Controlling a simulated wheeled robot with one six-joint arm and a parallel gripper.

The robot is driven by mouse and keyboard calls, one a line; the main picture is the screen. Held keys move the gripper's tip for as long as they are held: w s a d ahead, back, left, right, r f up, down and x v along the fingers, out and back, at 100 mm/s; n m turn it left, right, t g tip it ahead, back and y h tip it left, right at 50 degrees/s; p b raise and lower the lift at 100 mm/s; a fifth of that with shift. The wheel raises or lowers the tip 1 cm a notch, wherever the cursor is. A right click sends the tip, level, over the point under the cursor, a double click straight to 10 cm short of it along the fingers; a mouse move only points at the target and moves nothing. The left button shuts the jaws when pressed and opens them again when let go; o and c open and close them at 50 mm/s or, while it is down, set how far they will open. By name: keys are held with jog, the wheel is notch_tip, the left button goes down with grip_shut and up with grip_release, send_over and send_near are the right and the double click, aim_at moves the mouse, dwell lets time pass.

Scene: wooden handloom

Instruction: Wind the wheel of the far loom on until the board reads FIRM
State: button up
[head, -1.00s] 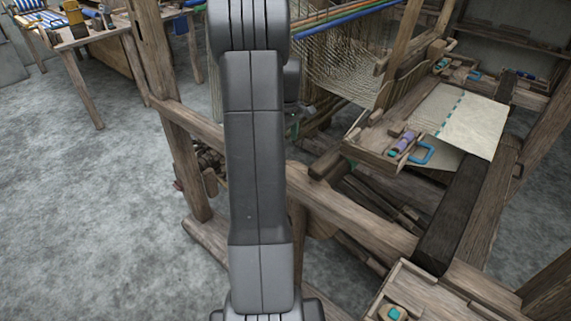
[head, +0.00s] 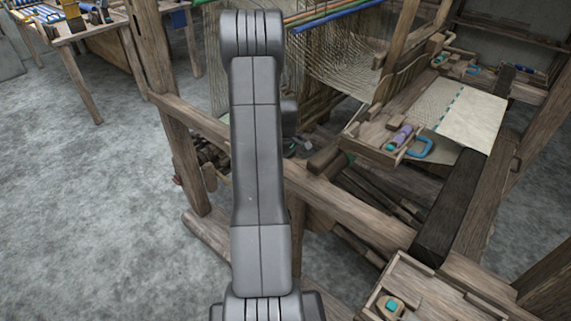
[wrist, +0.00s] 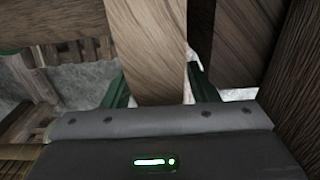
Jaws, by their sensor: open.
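The wooden loom (head: 345,200) fills the middle and right of the head view, with pale cloth (head: 470,119) stretched on it. My gripper is mostly hidden behind my arm in the head view, low inside the loom's near side. In the wrist view my gripper (wrist: 158,88) is open, its two green fingers on either side of a wooden bar (wrist: 148,45). I cannot tell whether the fingers touch the bar, or whether it belongs to the wheel. A small cluster of wooden pieces (head: 208,160) shows left of my arm. I cannot make out a board reading FIRM.
Loom beams stand close around my gripper, with a dark wooden post (wrist: 290,85) on the right in the wrist view. A tray with a purple spool (head: 400,137) sits on the loom. A bench (head: 75,35) stands at back left. The grey floor (head: 90,200) at left is clear.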

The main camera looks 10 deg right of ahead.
grip_shut()
jog(key=shift+w+a+f+g+h, duration=0.5)
jog(key=shift+w+a+f+g, duration=0.05)
jog(key=shift+a+f+g, duration=0.05)
jog(key=shift+w+a+f+g+h, duration=0.4)
jog(key=shift+w+f+g+h, duration=0.2)
jog(key=shift+f+g+h, duration=0.1)
grip_release()
jog(key=shift+r, duration=0.1)
jog(key=v, duration=1.3)
jog(key=shift+r+b, duration=0.25)
jog(key=shift+b, duration=0.05)
